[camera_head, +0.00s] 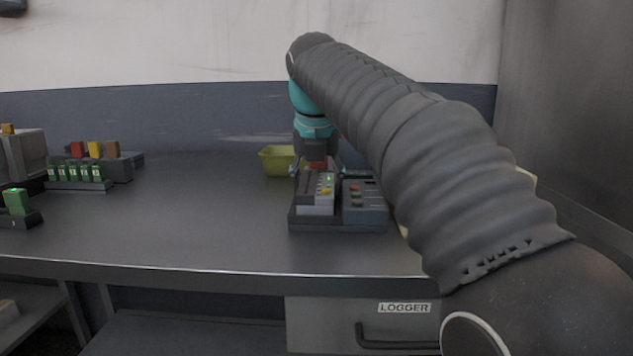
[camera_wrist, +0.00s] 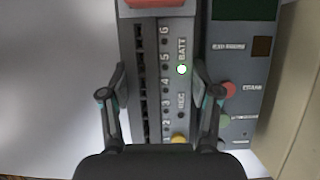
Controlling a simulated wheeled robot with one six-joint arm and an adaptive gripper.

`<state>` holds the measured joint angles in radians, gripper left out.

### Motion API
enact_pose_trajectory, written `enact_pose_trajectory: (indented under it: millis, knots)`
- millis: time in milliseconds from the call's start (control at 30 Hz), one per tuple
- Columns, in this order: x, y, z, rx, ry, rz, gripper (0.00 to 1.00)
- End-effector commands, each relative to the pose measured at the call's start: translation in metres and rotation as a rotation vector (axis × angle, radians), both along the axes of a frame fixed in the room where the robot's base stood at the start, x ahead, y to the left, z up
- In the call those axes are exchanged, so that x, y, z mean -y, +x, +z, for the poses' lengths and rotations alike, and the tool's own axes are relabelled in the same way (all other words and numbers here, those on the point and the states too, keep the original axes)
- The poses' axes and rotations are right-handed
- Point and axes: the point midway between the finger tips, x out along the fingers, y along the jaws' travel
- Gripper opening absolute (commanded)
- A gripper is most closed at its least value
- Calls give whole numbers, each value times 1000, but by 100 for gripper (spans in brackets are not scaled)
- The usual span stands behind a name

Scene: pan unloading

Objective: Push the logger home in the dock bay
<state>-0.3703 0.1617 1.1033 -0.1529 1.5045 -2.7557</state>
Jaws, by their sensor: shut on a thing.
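The logger (camera_head: 317,194) is a light grey unit in the left part of the dark dock (camera_head: 306,224) on the bench. In the wrist view the logger (camera_wrist: 172,108) shows a row of numbered ports, BATT and REC labels, a bright light and a yellow button. A red part shows at its top edge. My gripper (camera_head: 318,168) is over the logger, with one finger on each side of it, shut on it. In the wrist view my gripper (camera_wrist: 160,82) hides the logger's near end. How deep the logger sits in the bay cannot be told.
The dock's control panel (camera_head: 364,205), with red and green buttons, stands close on the right. A yellow bin (camera_head: 274,160) is behind. A rack of green modules (camera_head: 78,180) and a green unit (camera_head: 16,202) stand at the left. The bench between is clear.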

Motion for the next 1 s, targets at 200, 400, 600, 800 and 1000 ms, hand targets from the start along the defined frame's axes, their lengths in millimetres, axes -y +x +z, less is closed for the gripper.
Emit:
enact_pose_trajectory:
  millis: [200,400,600,800,1000]
  knots:
    - [0,0,-1,-4,-1,0,90]
    - [2,0,-1,-3,-2,-3,91]
    - [1,0,-1,-3,-2,-2,91]
    - [0,0,-1,-5,-3,-1,91]
    - [0,-6,13,-2,-1,0,91]
